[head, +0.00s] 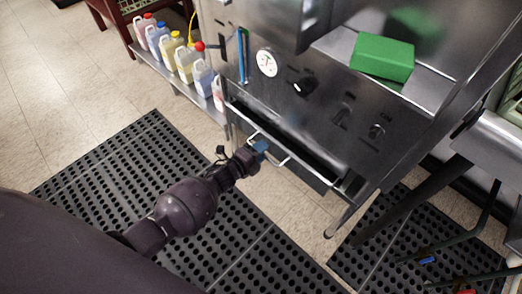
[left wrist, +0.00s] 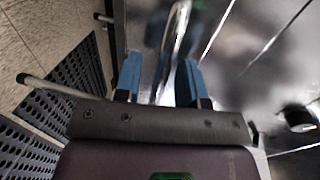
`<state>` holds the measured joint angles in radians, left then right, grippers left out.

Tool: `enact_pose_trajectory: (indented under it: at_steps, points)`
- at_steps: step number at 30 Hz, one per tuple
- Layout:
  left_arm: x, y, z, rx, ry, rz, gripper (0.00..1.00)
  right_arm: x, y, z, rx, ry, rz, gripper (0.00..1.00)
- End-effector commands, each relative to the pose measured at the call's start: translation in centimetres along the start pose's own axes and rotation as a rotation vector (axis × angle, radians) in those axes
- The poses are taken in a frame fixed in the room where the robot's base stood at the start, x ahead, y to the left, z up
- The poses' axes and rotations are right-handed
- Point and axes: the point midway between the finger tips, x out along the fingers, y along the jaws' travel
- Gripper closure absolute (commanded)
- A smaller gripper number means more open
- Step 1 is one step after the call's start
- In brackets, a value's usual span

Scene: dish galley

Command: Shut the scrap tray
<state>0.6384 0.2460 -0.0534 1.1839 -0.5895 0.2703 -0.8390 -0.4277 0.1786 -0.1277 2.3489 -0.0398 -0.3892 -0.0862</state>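The scrap tray (head: 312,171) is a steel drawer low in the front of the dish machine. It stands partly pulled out, with its dark inside showing. Its pale bar handle (head: 284,159) runs along the front. My left gripper (head: 260,147) is at the handle's left part, its blue fingertips close to the bar. In the left wrist view the blue fingers (left wrist: 158,82) are apart, and the handle bar (left wrist: 178,35) runs in toward the gap between them. Whether they touch the bar is not clear. My right gripper is not in view.
The steel dish machine (head: 325,95) carries a dial, knobs and a green box (head: 382,57). Several jugs (head: 186,62) stand on a low shelf at the left. Black perforated mats (head: 110,165) cover the floor. A steel table leg (head: 410,205) stands at the right.

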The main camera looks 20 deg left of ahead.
Motion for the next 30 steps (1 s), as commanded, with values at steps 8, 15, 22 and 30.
enact_pose_trajectory:
  at_steps: [8, 15, 22, 30]
  points:
    - [0.1, 0.0, 0.0, 0.000, -0.001, 0.000, 0.63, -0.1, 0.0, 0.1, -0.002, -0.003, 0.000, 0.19]
    - [0.1, 0.0, 0.0, 0.000, 0.000, 0.000, 0.97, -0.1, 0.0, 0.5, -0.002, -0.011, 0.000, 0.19]
    - [0.1, 0.0, 0.0, 0.000, 0.000, 0.000, 1.00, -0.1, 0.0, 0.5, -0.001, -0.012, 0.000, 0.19]
    - [2.4, -0.1, 0.0, 0.000, 0.000, 0.003, 1.00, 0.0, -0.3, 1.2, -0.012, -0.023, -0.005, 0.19]
